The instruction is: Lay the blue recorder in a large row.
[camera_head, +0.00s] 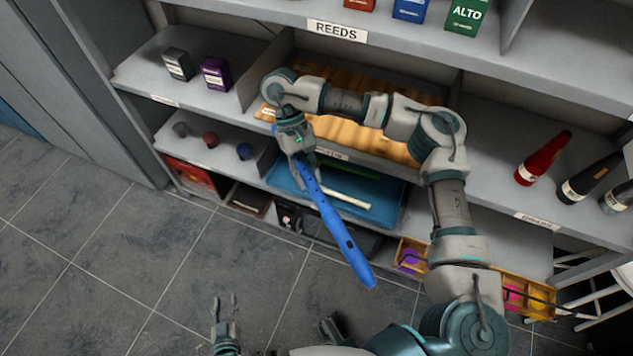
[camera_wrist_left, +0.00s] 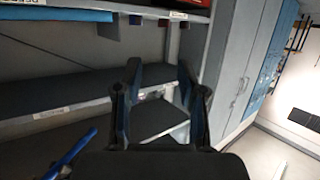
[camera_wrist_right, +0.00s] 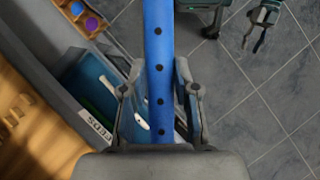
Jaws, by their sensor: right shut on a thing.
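The blue recorder (camera_head: 335,222) is held in my right gripper (camera_head: 298,158), in front of the shelves in the head view. It slants down and to the right, its far end hanging free over the floor. In the right wrist view the recorder (camera_wrist_right: 158,75) runs between the two fingers, its row of holes facing the camera. My left gripper (camera_head: 225,305) is low in the head view, empty, its fingers spread apart. In the left wrist view its fingers (camera_wrist_left: 158,100) are apart with nothing between them. A blue tray (camera_head: 385,215) on the lower shelf holds a white and a green recorder-like stick.
A wooden slatted board (camera_head: 345,130) lies on the middle shelf behind my right arm. Small boxes (camera_head: 215,73) stand on the left shelf. Dark and red bottle-like items (camera_head: 543,158) lie at the right. Wooden bins (camera_head: 527,297) sit low right. The tiled floor (camera_head: 130,270) at left is clear.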

